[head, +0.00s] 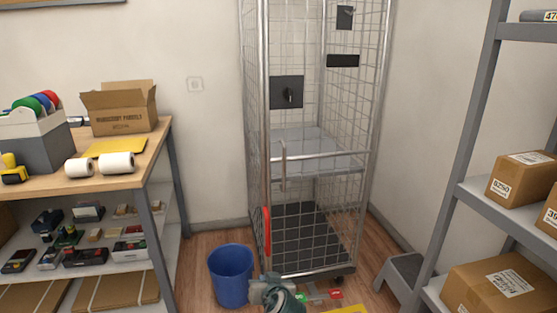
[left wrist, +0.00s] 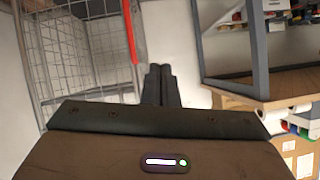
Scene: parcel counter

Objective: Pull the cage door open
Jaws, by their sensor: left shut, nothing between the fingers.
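The tall wire cage (head: 378,110) stands on castors against the back wall, with a grey shelf and a dark base inside. A horizontal bar (head: 325,155) crosses its front, and an upright grey handle (head: 283,165) is at the front left. A red strip (head: 267,232) runs down the lower left front post and also shows in the left wrist view (left wrist: 130,32). I cannot tell exactly where the door's edge lies; no clear gap shows. My left gripper (head: 272,289) is low in front of the cage; its fingers (left wrist: 158,84) are closed together, empty, apart from the red strip.
A blue bucket (head: 230,277) stands on the floor left of the cage. A wooden-topped bench (head: 80,185) with parcels is at the left. A grey step stool (head: 402,272) and shelving with boxes (head: 465,190) are at the right.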

